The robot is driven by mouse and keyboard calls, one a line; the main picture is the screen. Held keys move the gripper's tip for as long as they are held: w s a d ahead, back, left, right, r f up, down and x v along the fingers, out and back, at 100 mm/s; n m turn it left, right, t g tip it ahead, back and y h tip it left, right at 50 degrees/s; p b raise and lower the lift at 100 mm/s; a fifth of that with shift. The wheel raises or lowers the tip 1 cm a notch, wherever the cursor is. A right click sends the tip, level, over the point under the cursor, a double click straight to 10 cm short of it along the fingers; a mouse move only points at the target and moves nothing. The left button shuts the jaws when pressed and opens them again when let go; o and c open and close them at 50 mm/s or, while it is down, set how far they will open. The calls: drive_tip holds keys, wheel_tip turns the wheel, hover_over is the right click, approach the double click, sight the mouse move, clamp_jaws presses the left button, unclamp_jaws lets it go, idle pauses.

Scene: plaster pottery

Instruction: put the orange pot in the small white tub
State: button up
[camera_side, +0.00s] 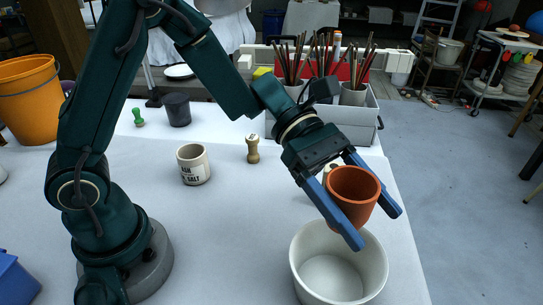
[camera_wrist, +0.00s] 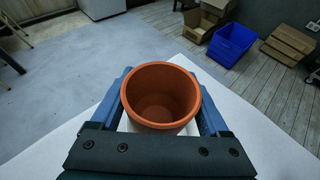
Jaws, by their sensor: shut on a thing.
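The orange pot (camera_side: 352,190) is an empty terracotta-coloured pot, held between the blue fingers of my gripper (camera_side: 374,228). In the side view it is above the small white tub (camera_side: 312,278), apart from it and tilted a little. The tub is open at the top and looks empty; it stands near the right edge of the table. In the wrist view the pot (camera_wrist: 160,97) sits between the two fingers of my gripper (camera_wrist: 163,90), its open mouth facing the camera. The pot hides most of the tub there; only a bit of white shows below it.
A labelled pale mug (camera_side: 193,165), a wooden stamp (camera_side: 253,149), a green stamp (camera_side: 138,117) and a dark cup (camera_side: 177,109) stand on the white table (camera_side: 220,235). A grey caddy (camera_side: 360,125) with brush pots is behind. An orange bucket (camera_side: 28,100) is at the left.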

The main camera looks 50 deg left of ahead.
drive_tip(key=shift+d+f, duration=0.1)
drive_tip(key=shift+f, duration=1.95)
drive_tip(key=shift+f, duration=0.6)
drive_tip(key=o, duration=1.3)
drive_tip(key=shift+r, duration=0.1)
